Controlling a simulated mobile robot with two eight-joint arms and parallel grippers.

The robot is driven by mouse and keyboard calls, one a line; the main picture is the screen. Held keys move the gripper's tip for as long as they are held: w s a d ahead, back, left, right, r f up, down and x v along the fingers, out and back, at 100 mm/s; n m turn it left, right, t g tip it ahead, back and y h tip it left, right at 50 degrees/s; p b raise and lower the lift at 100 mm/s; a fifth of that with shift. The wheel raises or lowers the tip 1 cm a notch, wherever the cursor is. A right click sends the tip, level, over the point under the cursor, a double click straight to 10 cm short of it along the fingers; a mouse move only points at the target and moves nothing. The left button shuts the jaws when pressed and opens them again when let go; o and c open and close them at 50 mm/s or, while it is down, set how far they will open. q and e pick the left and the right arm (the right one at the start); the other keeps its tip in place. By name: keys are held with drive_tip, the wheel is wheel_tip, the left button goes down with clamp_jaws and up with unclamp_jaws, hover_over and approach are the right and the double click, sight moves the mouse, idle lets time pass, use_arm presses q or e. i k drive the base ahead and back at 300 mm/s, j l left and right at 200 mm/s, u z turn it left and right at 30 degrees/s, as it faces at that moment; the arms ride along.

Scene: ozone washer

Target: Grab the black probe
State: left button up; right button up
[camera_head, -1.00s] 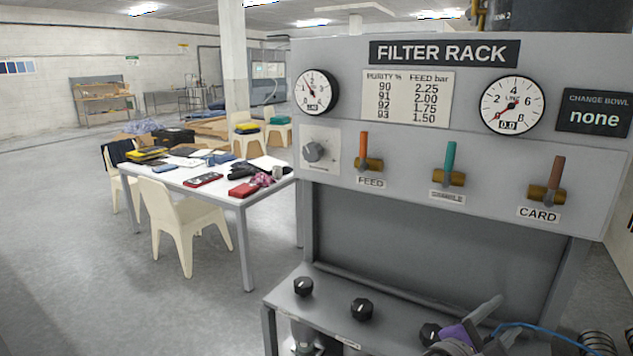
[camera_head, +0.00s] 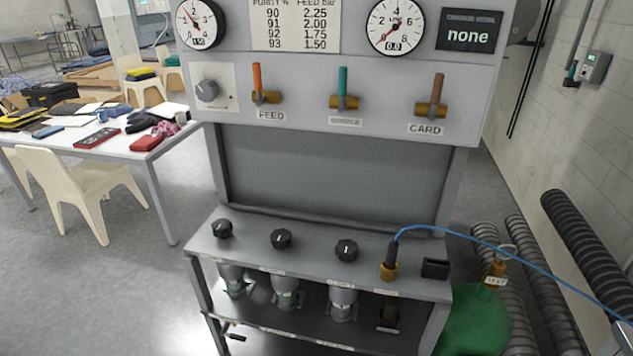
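The black probe (camera_head: 392,253) stands upright in a brass fitting (camera_head: 388,271) on the shelf of the filter rack, toward its right end. A blue cable (camera_head: 480,242) leaves its top, arcs over to the right and runs down out of view. A small black open-topped block (camera_head: 435,268) sits just right of the probe on the same shelf.
The grey filter rack (camera_head: 330,180) carries gauges, three valve levers and several black knobs. A green cylinder (camera_head: 472,318) stands right of the shelf, near dark ribbed hoses (camera_head: 590,250). A cluttered white table (camera_head: 110,152) and a chair (camera_head: 80,185) are at left.

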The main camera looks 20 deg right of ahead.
sight(393, 248)
drive_tip(key=z, duration=1.2)
